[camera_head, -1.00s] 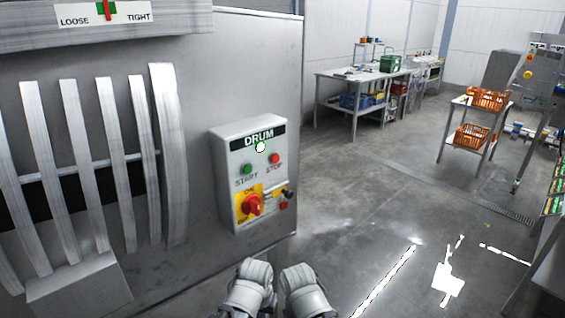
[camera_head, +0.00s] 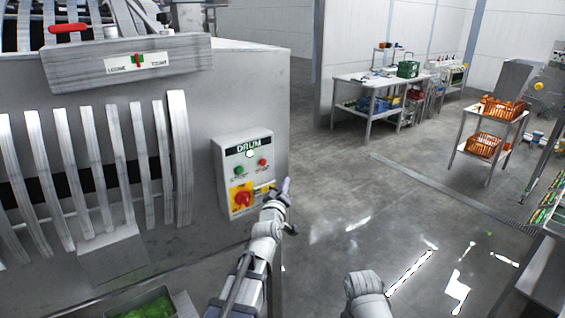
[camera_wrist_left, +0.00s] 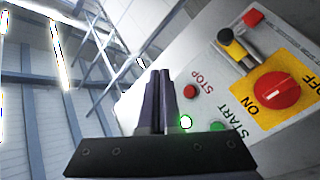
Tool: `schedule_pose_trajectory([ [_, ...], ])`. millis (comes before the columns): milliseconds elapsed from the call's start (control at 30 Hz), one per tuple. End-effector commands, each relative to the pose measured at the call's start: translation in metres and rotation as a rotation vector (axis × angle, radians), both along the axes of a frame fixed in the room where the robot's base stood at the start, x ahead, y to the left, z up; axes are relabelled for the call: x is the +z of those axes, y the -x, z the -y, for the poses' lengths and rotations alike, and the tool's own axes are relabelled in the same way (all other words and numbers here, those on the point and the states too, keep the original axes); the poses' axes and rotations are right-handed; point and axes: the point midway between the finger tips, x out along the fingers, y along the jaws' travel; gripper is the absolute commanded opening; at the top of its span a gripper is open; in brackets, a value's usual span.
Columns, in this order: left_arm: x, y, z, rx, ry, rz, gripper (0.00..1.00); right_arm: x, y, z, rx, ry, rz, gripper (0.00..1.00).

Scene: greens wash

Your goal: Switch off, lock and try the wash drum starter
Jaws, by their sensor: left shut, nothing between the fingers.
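The grey drum starter box (camera_head: 224,148), labelled DRUM, is on the machine's side. It has a green START button (camera_head: 238,171), a red STOP button (camera_head: 262,162) and a lit lamp (camera_head: 250,153). Its red rotary switch (camera_head: 242,199) sits on a yellow plate; the wrist view shows the switch (camera_wrist_left: 277,91) between ON and OFF labels, its exact angle unclear. A yellow-and-black item (camera_wrist_left: 236,48) and a red item (camera_wrist_left: 252,18) sit beside the plate. My left gripper (camera_head: 286,186) is shut and empty at the box's right side, its fingers (camera_wrist_left: 160,75) apart from the switch.
A slatted drum guard (camera_head: 120,165) and a LOOSE/TIGHT gauge (camera_head: 138,62) are left of the box. A tray of greens (camera_head: 148,310) is at the bottom. A workbench (camera_head: 365,86) and a trolley with orange crates (camera_head: 502,108) stand at the back right. The floor between is clear.

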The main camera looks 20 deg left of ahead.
Motion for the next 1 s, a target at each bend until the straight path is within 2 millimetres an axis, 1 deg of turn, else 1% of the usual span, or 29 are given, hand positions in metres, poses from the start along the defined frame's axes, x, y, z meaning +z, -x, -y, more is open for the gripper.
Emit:
schedule_pose_trajectory([
  [33, 0.009, -0.001, -0.008, 0.017, 0.012, 0.024, 0.00, 0.004, 0.000, 0.000, 0.000, 0.000, 0.000, 0.50],
  [67, 0.012, -0.001, -0.011, 0.024, 0.018, 0.036, 0.00, 0.004, 0.000, 0.000, 0.000, 0.000, 0.000, 0.50],
  [200, 0.019, -0.001, -0.017, 0.041, 0.032, 0.065, 0.00, 0.005, 0.000, 0.000, 0.000, 0.000, 0.000, 0.50],
  [667, 0.019, -0.002, -0.017, 0.041, 0.032, 0.065, 0.00, 0.005, 0.000, 0.000, 0.000, 0.000, 0.000, 0.50],
  [867, 0.019, -0.009, -0.018, 0.041, 0.031, 0.065, 0.00, 0.005, 0.000, 0.000, 0.000, 0.000, 0.000, 0.50],
  [1000, 0.019, -0.018, -0.019, 0.041, 0.031, 0.065, 0.00, 0.005, 0.000, 0.000, 0.000, 0.000, 0.000, 0.50],
])
